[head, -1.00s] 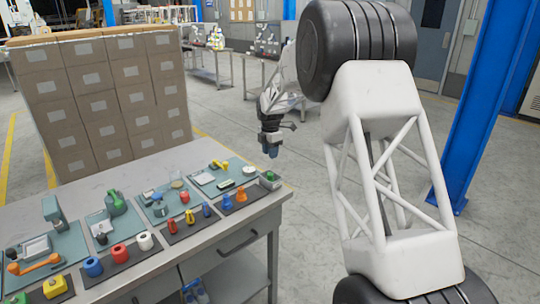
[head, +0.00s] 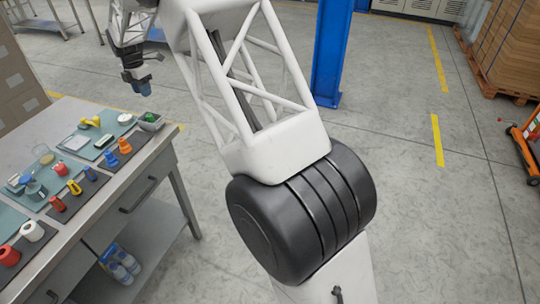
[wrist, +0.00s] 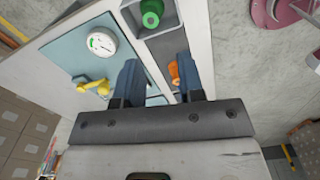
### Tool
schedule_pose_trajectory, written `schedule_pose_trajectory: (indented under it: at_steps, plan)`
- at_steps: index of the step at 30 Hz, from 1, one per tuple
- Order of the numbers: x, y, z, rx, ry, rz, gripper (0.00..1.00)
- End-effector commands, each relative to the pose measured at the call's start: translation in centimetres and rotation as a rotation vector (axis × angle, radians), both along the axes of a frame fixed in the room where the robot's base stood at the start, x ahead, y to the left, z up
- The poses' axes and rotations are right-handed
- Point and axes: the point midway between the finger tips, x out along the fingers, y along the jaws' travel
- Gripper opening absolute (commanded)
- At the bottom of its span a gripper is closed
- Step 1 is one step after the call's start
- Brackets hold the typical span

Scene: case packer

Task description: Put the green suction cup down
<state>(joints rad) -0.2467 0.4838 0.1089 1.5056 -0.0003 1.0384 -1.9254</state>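The green suction cup (wrist: 151,14) is a round green piece with a dark hole, sitting in a small grey tray (wrist: 172,24) at the table corner. In the head view the tray (head: 158,125) shows with a little green inside. My gripper (wrist: 157,62) has its two blue fingers apart, with nothing held between them. In the head view my gripper (head: 145,91) hangs above and behind the tray, clear of it.
An orange cup (wrist: 174,73) and more coloured cups stand along the dark strip beside the tray. A white dial (wrist: 102,42) and a yellow tool (wrist: 93,86) lie on the teal mat. A blue post (head: 333,50) stands beyond my arm.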

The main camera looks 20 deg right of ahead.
Motion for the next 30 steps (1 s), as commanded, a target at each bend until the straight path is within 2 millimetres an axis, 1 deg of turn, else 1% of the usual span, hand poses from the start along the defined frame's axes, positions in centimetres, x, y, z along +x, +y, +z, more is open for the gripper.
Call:
schedule_pose_trajectory:
  at_steps: [1,5,11,15,21,26,30]
  plan:
    - [-0.5,-0.5,0.8,0.001,-0.005,-0.022,0.36]
    - [-2.4,-1.8,2.7,0.004,-0.013,-0.104,0.36]
    - [-6.5,-4.6,6.1,0.011,-0.03,-0.27,0.36]
    - [-9.6,-6.5,8.3,0.017,-0.041,-0.39,0.36]
    - [-14.2,-9.1,11.1,0.028,-0.056,-0.563,0.36]
    - [-18.1,-11.0,12.9,0.038,-0.068,-0.699,0.36]
    - [-21.6,-12.6,14.3,0.049,-0.08,-0.819,0.36]
